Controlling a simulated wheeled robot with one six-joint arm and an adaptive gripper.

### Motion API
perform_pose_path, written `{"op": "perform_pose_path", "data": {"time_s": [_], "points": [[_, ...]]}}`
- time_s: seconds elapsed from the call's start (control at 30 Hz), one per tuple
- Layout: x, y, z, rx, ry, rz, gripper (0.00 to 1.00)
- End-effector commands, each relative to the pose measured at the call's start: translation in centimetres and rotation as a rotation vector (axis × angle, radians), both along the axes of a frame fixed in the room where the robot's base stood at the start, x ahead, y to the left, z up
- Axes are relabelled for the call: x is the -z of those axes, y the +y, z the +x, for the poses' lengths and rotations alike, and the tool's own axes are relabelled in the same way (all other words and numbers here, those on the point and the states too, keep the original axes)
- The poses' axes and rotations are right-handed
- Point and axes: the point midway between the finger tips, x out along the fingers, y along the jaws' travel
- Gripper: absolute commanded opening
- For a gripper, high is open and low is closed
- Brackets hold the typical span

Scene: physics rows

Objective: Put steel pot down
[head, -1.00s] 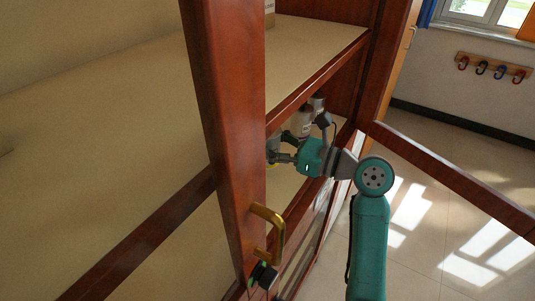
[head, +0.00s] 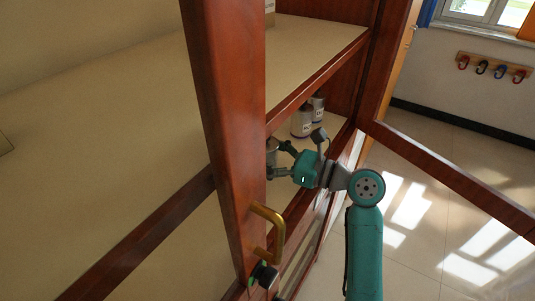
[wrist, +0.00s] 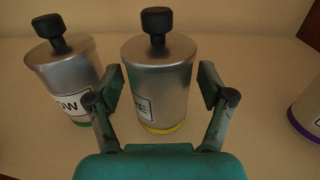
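A steel pot (wrist: 158,85) with a black knob, a yellow band at its foot and a partly hidden label stands upright on the shelf (wrist: 255,100) in the wrist view. My gripper (wrist: 160,88) is open, with one finger on either side of this pot and a narrow gap visible at each side. In the head view my gripper (head: 281,160) is inside the lower cabinet bay, beside a steel pot (head: 271,152) mostly hidden by the wooden upright.
A second steel pot (wrist: 72,85) with a green band stands close to the left finger. A purple-banded pot (wrist: 306,112) is at the right edge. Two cans (head: 302,121) stand deeper on the lower shelf. The wooden upright (head: 228,120) and open glazed door (head: 450,180) flank my arm.

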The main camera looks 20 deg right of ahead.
Motion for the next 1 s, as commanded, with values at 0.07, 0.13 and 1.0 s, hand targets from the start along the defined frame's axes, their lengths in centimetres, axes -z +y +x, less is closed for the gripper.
{"op": "perform_pose_path", "data": {"time_s": [0.07,0.13,1.0], "points": [[0.0,0.0,0.0,0.000,0.000,0.000,0.82],[0.0,0.0,0.0,0.000,0.000,0.000,0.82],[-0.4,-7.5,-7.8,0.004,0.000,0.000,0.82]]}}
